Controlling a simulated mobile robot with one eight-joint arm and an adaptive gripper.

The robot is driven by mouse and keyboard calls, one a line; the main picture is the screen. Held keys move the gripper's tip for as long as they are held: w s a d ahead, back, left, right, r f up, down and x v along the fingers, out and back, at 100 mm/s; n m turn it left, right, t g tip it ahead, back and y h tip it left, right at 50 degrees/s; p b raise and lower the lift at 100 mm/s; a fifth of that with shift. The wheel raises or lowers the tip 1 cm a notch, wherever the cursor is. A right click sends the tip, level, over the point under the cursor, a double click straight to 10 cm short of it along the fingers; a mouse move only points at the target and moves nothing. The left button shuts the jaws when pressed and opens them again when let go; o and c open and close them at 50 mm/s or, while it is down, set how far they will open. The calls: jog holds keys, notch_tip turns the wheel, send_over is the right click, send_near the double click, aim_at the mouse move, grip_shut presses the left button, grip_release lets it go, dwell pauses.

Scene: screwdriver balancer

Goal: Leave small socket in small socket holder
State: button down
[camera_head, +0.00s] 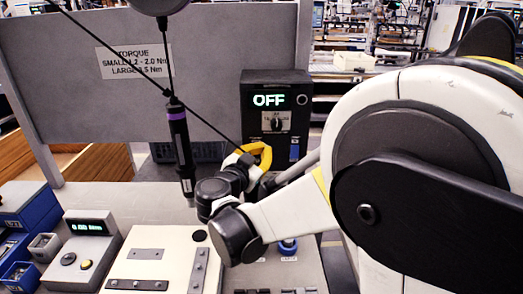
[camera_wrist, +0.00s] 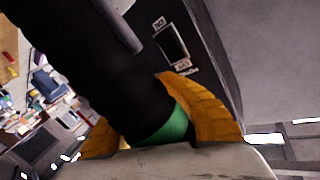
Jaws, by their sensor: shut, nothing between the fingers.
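My gripper (camera_head: 258,154) has yellow fingers and is shut in front of the black control box (camera_head: 274,100), whose display reads OFF. The wrist view shows the yellow fingers (camera_wrist: 204,112) close up, with a large black cylinder with a green band (camera_wrist: 172,128) in front; I cannot tell what that is. A small blue-ringed round fitting (camera_head: 288,246) with a label below it sits on the bench behind my arm; I cannot tell whether it is the small socket holder or whether a socket is in it. The small socket is not clearly identifiable in either view.
A black screwdriver with a purple band (camera_head: 181,150) hangs left of my gripper. A white fixture plate (camera_head: 150,250) with metal strips lies at the front. A grey unit (camera_head: 80,250) with a green display and blue bins (camera_head: 22,205) stand at the left.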

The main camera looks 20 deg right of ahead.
jog(key=shift+f+b, duration=0.35)
jog(key=shift+f, duration=0.1)
jog(key=shift+f+b, duration=0.8)
jog(key=shift+f, duration=0.15)
jog(key=shift+f+b, duration=0.45)
jog(key=shift+f, duration=0.05)
dwell(1.4)
jog(key=shift+r, duration=0.1)
